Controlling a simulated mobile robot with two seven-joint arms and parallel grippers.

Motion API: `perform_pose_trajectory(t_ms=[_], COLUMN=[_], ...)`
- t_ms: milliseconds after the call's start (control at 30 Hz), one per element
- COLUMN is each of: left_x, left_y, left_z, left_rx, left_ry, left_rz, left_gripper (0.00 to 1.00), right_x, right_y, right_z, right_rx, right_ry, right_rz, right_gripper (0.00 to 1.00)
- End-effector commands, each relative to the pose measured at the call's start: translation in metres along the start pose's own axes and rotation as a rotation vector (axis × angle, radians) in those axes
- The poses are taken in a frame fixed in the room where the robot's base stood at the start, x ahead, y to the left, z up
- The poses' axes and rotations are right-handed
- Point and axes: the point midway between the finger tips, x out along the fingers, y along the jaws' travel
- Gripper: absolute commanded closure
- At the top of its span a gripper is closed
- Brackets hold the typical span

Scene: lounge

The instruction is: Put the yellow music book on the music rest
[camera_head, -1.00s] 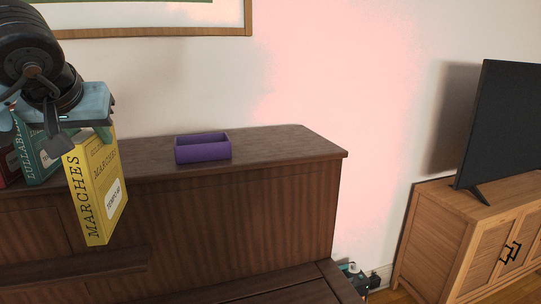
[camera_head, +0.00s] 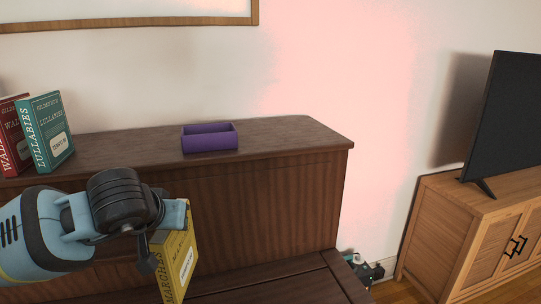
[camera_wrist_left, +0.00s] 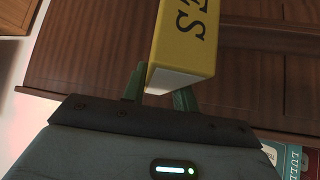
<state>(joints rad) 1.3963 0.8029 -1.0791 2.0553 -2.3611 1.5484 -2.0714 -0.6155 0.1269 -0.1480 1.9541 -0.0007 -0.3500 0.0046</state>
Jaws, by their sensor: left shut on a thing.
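The yellow music book (camera_head: 181,265) is in my left gripper (camera_head: 176,212), in front of the dark wooden piano and below its top. It hangs upright and slightly tilted, its spine reading "MARCHES" and its lower end cut off by the picture's bottom edge. In the left wrist view the green fingers (camera_wrist_left: 160,88) are shut on the white-edged end of the yellow book (camera_wrist_left: 185,45). What looks like the music rest's ledge (camera_wrist_left: 268,38) crosses the wooden front there, apart from the book. My arm hides that area in the head view. My right gripper is not in view.
A teal book (camera_head: 47,130) and a red book (camera_head: 14,140) stand on the piano top at left. A purple open box (camera_head: 209,139) sits mid-top. A wooden cabinet (camera_head: 440,225) with a television (camera_head: 508,120) stands at right. The piano top right of the box is clear.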

Motion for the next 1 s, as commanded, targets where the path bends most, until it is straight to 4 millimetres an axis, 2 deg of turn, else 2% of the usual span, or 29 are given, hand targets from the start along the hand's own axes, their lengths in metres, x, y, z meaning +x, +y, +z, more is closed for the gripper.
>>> perform_pose_trajectory(t_ms=[167, 300, 500, 667, 1000], left_x=[0.018, 0.035, 0.049, 0.053, 0.053], left_y=[0.001, 0.001, 0.0, -0.001, -0.001], left_z=[0.026, 0.055, 0.084, 0.093, 0.093], left_rx=[0.003, 0.002, 0.0, -0.001, -0.001], left_ry=[-0.008, -0.008, -0.003, 0.0, 0.001], left_rz=[0.004, 0.004, 0.002, 0.0, 0.0], left_gripper=[1.0, 1.0, 1.0, 1.0, 1.0], right_x=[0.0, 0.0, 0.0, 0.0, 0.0], right_y=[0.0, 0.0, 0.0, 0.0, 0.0], right_z=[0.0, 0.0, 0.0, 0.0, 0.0], right_rx=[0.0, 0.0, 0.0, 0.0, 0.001], right_ry=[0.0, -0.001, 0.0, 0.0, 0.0], right_rz=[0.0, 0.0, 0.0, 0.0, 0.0], right_gripper=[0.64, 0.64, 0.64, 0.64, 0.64])
